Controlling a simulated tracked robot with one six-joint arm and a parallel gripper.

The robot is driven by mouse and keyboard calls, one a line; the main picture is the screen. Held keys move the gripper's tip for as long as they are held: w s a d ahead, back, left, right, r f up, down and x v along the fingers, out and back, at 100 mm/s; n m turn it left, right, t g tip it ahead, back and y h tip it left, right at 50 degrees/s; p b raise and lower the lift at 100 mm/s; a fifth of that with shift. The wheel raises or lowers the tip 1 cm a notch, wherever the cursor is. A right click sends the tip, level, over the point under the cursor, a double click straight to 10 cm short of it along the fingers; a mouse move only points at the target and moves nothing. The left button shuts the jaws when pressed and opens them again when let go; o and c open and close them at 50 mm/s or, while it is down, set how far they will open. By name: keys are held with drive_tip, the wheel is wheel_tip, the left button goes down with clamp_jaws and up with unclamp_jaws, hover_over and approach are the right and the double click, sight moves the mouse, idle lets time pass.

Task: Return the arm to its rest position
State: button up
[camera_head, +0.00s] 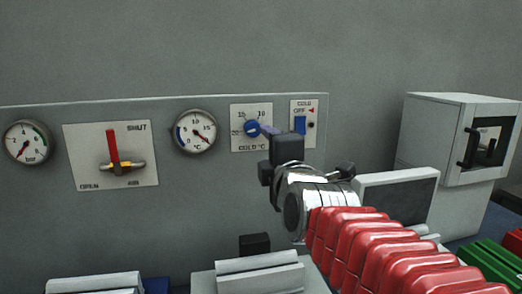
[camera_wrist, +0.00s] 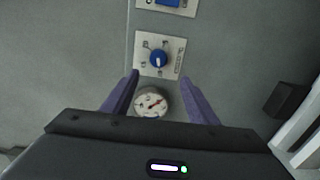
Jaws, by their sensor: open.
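My gripper (camera_wrist: 167,88) is open in the wrist view, with two purple fingers spread apart and nothing between their tips. Past the fingertips is the blue COLD °C knob (camera_wrist: 159,58) on its white plate, apart from the fingers as far as I can tell. In the head view my arm, with its red ribbed sleeve, reaches up from the lower right. My gripper (camera_head: 268,131) is in front of the panel, just right of the blue knob (camera_head: 252,128). Its dark body hides part of the knob plate, and only a bit of purple finger shows.
The grey panel (camera_head: 230,230) carries a bar gauge (camera_head: 28,142), a red SHUT lever (camera_head: 113,148), a °C gauge (camera_head: 195,132) and a blue COLD switch (camera_head: 300,124). A white cabinet (camera_head: 430,140) stands at right. Light grey blocks (camera_head: 260,275) and green ones (camera_head: 492,262) lie low in front.

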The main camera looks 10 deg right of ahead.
idle(0.4)
drive_tip(key=s+a+f+m+g, duration=0.1)
drive_tip(key=s+f+m+g, duration=0.2)
drive_tip(key=f+m, duration=0.35)
drive_tip(key=s+f+m+g, duration=0.3)
drive_tip(key=f+m, duration=0.1)
drive_tip(key=f, duration=0.5)
drive_tip(key=s+d+f+m+g, duration=0.1)
drive_tip(key=s+f+m+g, duration=0.5)
drive_tip(key=s+f, duration=0.7)
drive_tip(key=s+m, duration=0.1)
drive_tip(key=s, duration=0.3)
drive_tip(key=shift+d+f+m, duration=0.3)
drive_tip(key=shift+f+m, duration=0.05)
drive_tip(key=shift+c, duration=0.3)
